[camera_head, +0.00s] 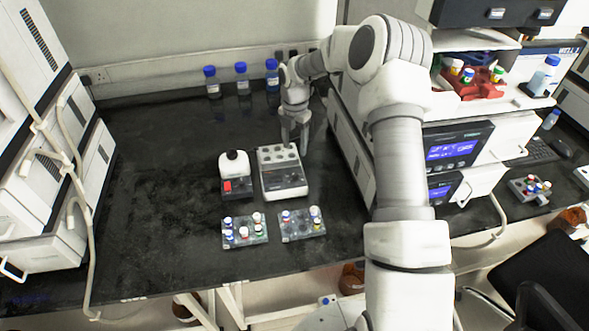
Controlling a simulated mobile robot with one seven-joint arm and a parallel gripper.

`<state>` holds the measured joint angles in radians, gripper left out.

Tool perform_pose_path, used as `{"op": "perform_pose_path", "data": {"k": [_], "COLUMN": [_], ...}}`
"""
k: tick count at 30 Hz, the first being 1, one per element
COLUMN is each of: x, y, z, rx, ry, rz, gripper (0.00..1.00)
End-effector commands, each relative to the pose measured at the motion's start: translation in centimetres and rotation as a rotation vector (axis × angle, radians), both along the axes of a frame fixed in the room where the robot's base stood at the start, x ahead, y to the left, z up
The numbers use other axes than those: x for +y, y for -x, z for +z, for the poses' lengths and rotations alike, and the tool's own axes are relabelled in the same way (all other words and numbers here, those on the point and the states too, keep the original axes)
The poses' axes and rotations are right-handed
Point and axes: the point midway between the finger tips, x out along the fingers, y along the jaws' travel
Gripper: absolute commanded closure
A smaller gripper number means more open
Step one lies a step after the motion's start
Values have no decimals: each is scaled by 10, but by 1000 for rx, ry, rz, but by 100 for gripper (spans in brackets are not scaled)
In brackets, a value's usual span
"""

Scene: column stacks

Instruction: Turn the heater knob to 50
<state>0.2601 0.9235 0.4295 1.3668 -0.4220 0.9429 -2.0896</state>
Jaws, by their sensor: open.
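The heater (284,182) is a white and grey block with a grid of round wells on top, standing on the black bench. Its lower front panel has small controls; the knob is too small to make out clearly. My gripper (294,143) is open and points down over the back right part of the heater. From this view I cannot tell whether the fingertips touch the top. The fingers hide a little of the back right edge.
A small white device with a red switch (231,172) stands just left of the heater. Two vial racks (243,236) (301,224) lie in front. Several blue-capped bottles (241,78) stand at the back wall. White instruments flank the bench. The bench's left middle is clear.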

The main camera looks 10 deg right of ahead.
Motion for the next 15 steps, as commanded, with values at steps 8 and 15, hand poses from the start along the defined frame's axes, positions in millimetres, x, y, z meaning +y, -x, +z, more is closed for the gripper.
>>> {"op": "perform_pose_path", "data": {"k": [8,15], "x": [0,0], "y": [1,0], "z": [-62,-101], "rx": [2,1], "ry": [1,1], "rz": [0,-1], "gripper": [39,39]}}
